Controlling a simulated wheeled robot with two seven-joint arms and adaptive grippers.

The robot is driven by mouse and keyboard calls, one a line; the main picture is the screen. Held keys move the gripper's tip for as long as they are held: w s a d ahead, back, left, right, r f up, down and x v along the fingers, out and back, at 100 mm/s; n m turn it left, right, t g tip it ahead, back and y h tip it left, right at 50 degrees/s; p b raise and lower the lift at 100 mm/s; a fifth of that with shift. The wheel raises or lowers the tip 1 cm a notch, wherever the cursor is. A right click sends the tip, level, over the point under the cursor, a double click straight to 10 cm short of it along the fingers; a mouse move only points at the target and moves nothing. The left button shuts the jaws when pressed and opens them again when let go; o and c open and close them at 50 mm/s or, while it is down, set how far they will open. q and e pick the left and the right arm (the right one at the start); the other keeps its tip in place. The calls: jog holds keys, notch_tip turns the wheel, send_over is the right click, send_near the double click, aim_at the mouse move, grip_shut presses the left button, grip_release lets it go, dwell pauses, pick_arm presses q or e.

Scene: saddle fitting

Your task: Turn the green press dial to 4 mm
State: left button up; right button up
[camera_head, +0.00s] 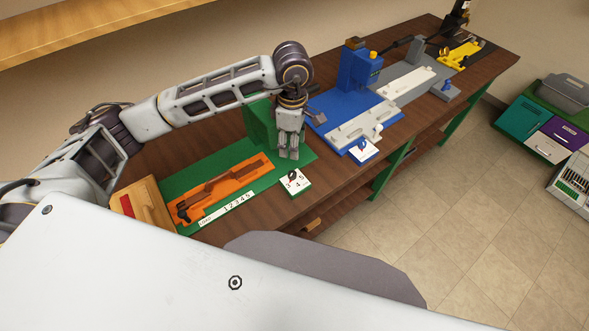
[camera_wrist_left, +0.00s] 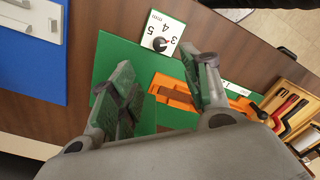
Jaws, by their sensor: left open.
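The green press (camera_head: 262,125) stands on a green base at the near part of the long bench. Its dial (camera_head: 292,176) is a small dark knob on a white card with numbers, at the base's front right corner. The dial also shows in the left wrist view (camera_wrist_left: 159,43), on a card with 3, 4 and 5 legible; its exact setting is too small to read. My left gripper (camera_head: 288,150) points down above the green base, behind the dial and apart from it. In the wrist view its two fingers (camera_wrist_left: 165,85) are spread and empty. My right gripper is not in view.
An orange fixture (camera_head: 225,189) with a dark tool-like part lies left of the dial. A numbered white strip (camera_head: 226,209) lies before it. A wooden box (camera_head: 148,202) stands at the left. The blue press (camera_head: 362,75) stands to the right, with bare bench between.

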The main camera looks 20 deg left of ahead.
aim_at(292, 173)
pick_arm(q)
jog(key=shift+f, duration=0.1)
jog(key=shift+s+f+p, duration=0.15)
jog(key=shift+f+p, duration=1.3)
jog(key=shift+f, duration=5.35)
jog(key=c, duration=1.1)
jog(key=shift+o, duration=0.2)
